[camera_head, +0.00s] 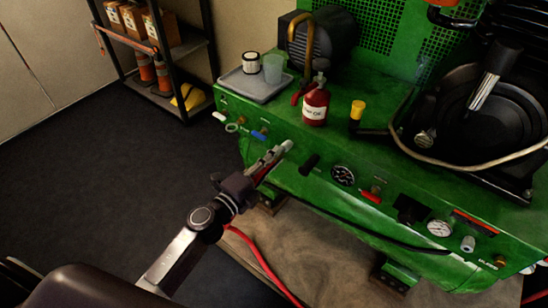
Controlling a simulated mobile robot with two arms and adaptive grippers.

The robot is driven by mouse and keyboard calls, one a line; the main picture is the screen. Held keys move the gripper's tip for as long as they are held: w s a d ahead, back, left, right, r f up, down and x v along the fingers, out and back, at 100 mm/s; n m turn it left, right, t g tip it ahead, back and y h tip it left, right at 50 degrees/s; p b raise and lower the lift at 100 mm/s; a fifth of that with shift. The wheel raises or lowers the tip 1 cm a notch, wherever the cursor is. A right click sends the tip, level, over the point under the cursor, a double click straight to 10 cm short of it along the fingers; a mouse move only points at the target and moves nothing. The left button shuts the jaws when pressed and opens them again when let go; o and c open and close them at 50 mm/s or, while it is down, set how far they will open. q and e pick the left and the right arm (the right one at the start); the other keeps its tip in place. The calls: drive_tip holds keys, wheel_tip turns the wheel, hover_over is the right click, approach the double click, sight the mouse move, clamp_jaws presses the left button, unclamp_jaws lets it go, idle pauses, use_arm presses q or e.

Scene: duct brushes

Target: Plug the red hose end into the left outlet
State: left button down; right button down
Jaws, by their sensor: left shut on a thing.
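My left gripper (268,161) reaches in from the lower left and is shut on the red hose end, close in front of the green machine's front panel. The hose end's pale metal tip (287,146) points up and right toward the panel. I cannot tell whether it touches the panel. The red hose (256,252) shows again below, running down over the pale floor area. The left outlet appears to be the small brass fitting (265,130) by a blue lever, up and left of the tip. My right gripper is not in view.
The green machine (330,148) carries a grey tray (254,85) with cups, a red oil bottle (315,104) and a yellow-capped part (357,110). Dark floor (105,165) is clear at left.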

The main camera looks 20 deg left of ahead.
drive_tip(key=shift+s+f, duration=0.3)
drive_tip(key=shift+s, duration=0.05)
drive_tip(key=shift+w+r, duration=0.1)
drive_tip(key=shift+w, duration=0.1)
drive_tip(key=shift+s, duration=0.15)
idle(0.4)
use_arm(q)
drive_tip(key=shift+w+d, duration=0.15)
drive_tip(key=shift+w, duration=0.3)
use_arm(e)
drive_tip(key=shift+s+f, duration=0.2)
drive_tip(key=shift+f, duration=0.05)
use_arm(q)
drive_tip(key=c, duration=1.7)
unclamp_jaws()
drive_tip(key=shift+s, duration=0.1)
drive_tip(key=v, duration=1.1)
drive_tip(key=shift+s, duration=0.4)
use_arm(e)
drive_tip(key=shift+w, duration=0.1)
use_arm(q)
drive_tip(key=shift+r, duration=0.1)
